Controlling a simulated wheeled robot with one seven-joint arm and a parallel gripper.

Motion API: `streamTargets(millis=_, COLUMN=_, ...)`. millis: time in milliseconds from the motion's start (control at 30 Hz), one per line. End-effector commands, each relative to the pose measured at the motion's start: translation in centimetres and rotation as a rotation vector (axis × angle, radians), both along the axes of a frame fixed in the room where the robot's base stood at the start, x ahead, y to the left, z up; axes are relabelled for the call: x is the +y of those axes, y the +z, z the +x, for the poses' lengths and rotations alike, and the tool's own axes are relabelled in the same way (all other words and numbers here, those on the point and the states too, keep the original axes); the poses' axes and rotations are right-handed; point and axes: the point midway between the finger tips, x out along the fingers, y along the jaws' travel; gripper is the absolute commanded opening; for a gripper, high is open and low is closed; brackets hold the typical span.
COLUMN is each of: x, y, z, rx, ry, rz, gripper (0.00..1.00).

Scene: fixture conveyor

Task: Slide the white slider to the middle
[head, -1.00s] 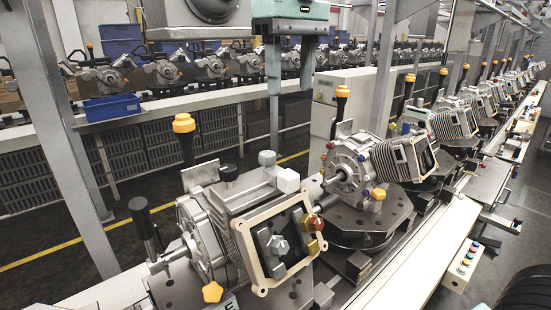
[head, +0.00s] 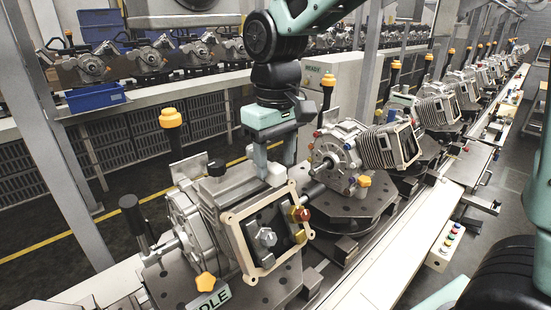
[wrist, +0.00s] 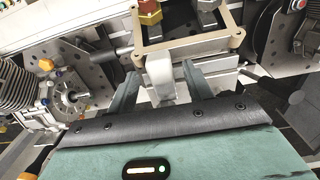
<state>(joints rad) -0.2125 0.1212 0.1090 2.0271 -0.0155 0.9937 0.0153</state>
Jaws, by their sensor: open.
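The white slider (head: 276,177) is a small pale block on top of the nearest grey machine housing, just behind its tan-framed front opening. My gripper (head: 276,168) is lowered over it from above. In the wrist view the slider (wrist: 161,76) stands between the two fingers of my gripper (wrist: 159,68), with a visible gap to the right finger. The jaws are open and do not grip it. In the head view the fingers partly hide the slider and the top of the housing behind it.
A black lever (head: 133,222) and an orange-topped post (head: 171,122) rise at the housing's left. A red knob (head: 303,215) and yellow part sit at the frame's right. A second machine (head: 333,149) stands close behind, to the right. A button box (head: 445,246) lies on the right ledge.

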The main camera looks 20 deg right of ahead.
Motion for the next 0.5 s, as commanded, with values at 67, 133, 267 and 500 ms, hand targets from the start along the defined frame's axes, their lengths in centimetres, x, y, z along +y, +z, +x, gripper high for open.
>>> streamTargets(millis=67, x=-0.02, y=-0.68, z=-0.06, rx=0.003, ry=0.0, rz=-0.001, gripper=0.51)
streamTargets(millis=133, x=-0.02, y=-1.06, z=-0.05, rx=0.002, ry=0.0, rz=-0.001, gripper=0.51)
streamTargets(millis=267, x=-0.01, y=-1.38, z=-0.05, rx=0.0, ry=0.0, rz=0.0, gripper=0.51)
streamTargets(millis=500, x=0.0, y=-1.38, z=-0.04, rx=0.0, ry=0.0, rz=0.0, gripper=0.37)
